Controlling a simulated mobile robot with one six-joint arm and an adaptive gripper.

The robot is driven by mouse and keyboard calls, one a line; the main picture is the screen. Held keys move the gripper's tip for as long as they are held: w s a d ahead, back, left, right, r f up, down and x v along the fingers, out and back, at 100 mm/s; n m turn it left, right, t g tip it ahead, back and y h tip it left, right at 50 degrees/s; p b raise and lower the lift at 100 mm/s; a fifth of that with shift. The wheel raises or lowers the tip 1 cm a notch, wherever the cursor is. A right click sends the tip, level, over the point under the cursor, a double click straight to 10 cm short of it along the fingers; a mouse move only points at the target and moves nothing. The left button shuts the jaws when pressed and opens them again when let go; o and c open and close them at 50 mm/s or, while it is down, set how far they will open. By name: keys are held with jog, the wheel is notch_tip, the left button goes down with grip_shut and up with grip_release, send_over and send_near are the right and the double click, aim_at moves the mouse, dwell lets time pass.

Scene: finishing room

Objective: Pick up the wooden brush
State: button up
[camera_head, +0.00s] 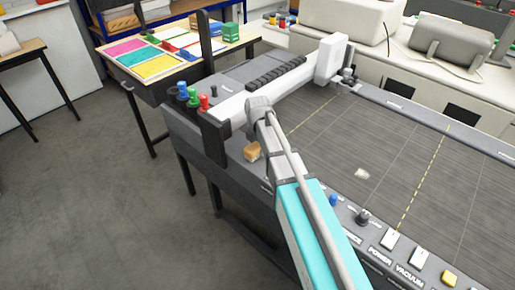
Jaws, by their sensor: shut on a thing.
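A small tan wooden block (251,152), which looks like the wooden brush, shows at the near left edge of the dark machine table. It is just left of my arm's grey section, and my arm may cover part of it. My teal and grey arm reaches up from the bottom of the view to a rounded grey joint above the table's left end. I cannot make out my gripper's fingers; they seem hidden behind my arm. Whether the block is held or resting on the edge does not show.
A white beam (234,105) crosses the cutting table (420,150). Red, green and blue knobs (192,98) stand at its left corner; labelled buttons (390,239) line its front. A colour-sheet table (150,62) stands behind. Left floor is clear.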

jog(key=shift+r+p, duration=1.4)
jog(key=shift+r, duration=0.05)
jog(key=s+a+r+p, duration=0.4)
jog(key=s+r+p, duration=0.6)
jog(key=s, duration=0.3)
jog(key=shift+s, duration=0.25)
jog(key=o, duration=0.6)
jog(key=c, duration=0.3)
notch_tip(320, 180, down, 6)
jog(key=b, duration=0.6)
jog(key=shift+r, duration=0.1)
jog(key=shift+c, duration=0.2)
jog(key=shift+d, duration=0.1)
